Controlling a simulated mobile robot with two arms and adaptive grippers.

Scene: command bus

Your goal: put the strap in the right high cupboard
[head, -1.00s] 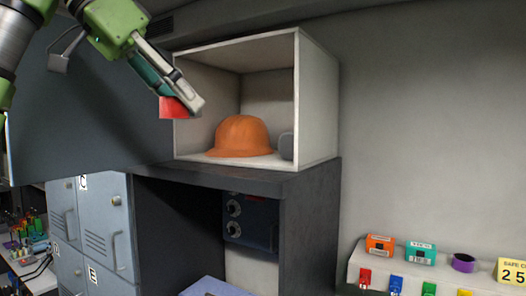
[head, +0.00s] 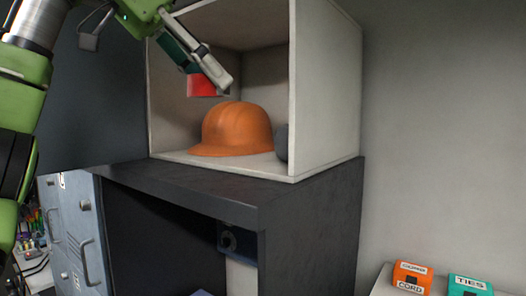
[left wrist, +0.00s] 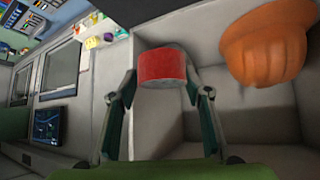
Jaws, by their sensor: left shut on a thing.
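The strap (head: 201,86) looks like a red roll. My left gripper (head: 210,78) is shut on it and points down and to the right in the head view. In the left wrist view the red strap (left wrist: 162,66) sits between the two fingertips. The cupboard (head: 325,95) is a pale, open-fronted box on a dark cabinet. The strap shows against its opening, above and left of an orange hard hat; I cannot tell how far inside it is. My right gripper is not in view.
The orange hard hat (head: 236,131) fills much of the cupboard floor, with a dark grey object (head: 282,143) at its right. A dark panel (head: 95,110) stands left of the opening. Orange (head: 411,277) and teal (head: 469,286) boxes sit at lower right.

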